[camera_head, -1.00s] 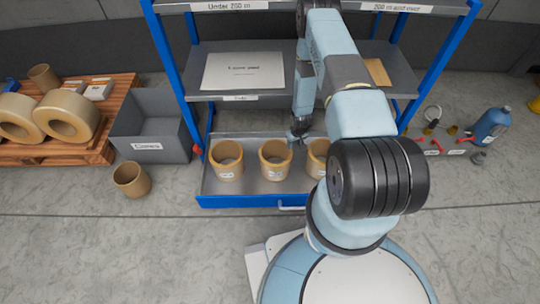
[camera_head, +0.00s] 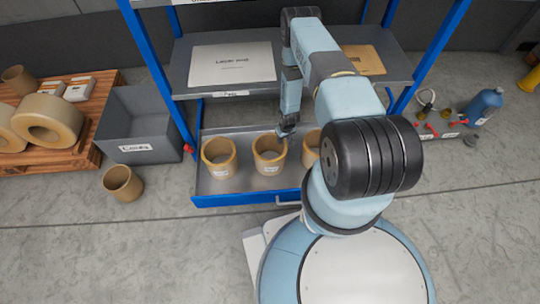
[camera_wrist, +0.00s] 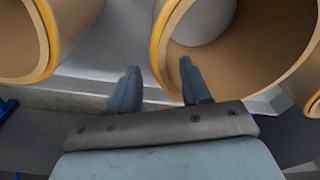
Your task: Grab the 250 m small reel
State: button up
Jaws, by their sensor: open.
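Three tan reels stand in a row in the open blue-fronted drawer: a left reel (camera_head: 219,170), a middle reel (camera_head: 269,167) and a right reel (camera_head: 310,157), the last partly hidden behind my arm. Their labels are too small to read, so I cannot tell which is the 250 m one. My gripper (camera_head: 285,131) is at the back edge of the middle reel. In the wrist view my gripper (camera_wrist: 160,82) is open, with one finger at a reel's near rim (camera_wrist: 165,45) and the other outside it. Another reel (camera_wrist: 50,40) is at the upper left.
The drawer (camera_head: 235,195) sits under a shelf (camera_head: 300,82) carrying a layer pad (camera_head: 233,64). A grey cores bin (camera_head: 138,150) and a loose core (camera_head: 123,183) are at left, near a pallet (camera_head: 75,150). A blue bottle (camera_head: 484,106) stands at right.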

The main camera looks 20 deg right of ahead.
aim_at(283, 144)
jog(key=shift+f, duration=2.2)
jog(key=shift+w+f, duration=0.15)
jog(key=shift+f, duration=0.65)
jog(key=shift+c, duration=0.3)
grip_shut()
